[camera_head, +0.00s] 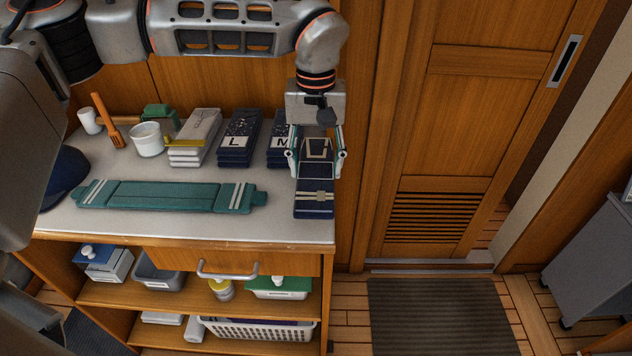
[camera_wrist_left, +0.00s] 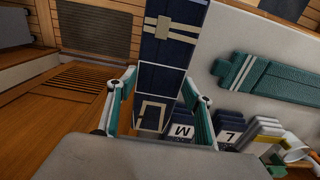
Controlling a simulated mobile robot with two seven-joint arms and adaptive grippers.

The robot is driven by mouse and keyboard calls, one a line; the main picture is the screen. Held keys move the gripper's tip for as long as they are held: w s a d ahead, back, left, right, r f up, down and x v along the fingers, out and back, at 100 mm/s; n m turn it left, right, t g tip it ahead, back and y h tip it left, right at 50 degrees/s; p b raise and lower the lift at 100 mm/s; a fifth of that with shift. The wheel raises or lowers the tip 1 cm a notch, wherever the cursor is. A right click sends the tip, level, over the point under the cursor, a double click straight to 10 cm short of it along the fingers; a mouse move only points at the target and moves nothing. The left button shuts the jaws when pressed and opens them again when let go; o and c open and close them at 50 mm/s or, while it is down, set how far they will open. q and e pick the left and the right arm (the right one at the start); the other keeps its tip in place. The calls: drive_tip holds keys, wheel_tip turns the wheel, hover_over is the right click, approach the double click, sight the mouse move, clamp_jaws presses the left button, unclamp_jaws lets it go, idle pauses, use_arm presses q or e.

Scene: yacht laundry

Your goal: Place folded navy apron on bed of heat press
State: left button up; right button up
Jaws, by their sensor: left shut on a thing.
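The folded navy apron (camera_head: 314,205) is a dark flat bundle with a beige strap band across it, at the right end of the white counter. It also shows in the left wrist view (camera_wrist_left: 162,75), running away from the gripper. My left gripper (camera_head: 316,165) is shut on the apron's back end, one finger along each side; in the left wrist view the fingers (camera_wrist_left: 155,100) flank it. I cannot tell whether the apron touches the counter. I cannot make out the heat press in either view. My right gripper is not in view.
Folded navy stacks marked L (camera_head: 238,140) and M (camera_head: 277,145) stand behind on the counter (camera_head: 180,225). A teal folded strip (camera_head: 165,196) lies in front. A white cup (camera_head: 147,139) and grey stack (camera_head: 195,140) are farther left. Shelves below hold bins. A floor mat (camera_head: 440,315) lies right.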

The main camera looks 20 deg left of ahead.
sight(316, 171)
use_arm(q)
drive_tip(key=shift+f, duration=2.35)
drive_tip(key=shift+f, duration=0.15)
drive_tip(key=o, duration=1.3)
drive_tip(key=shift+c, duration=0.2)
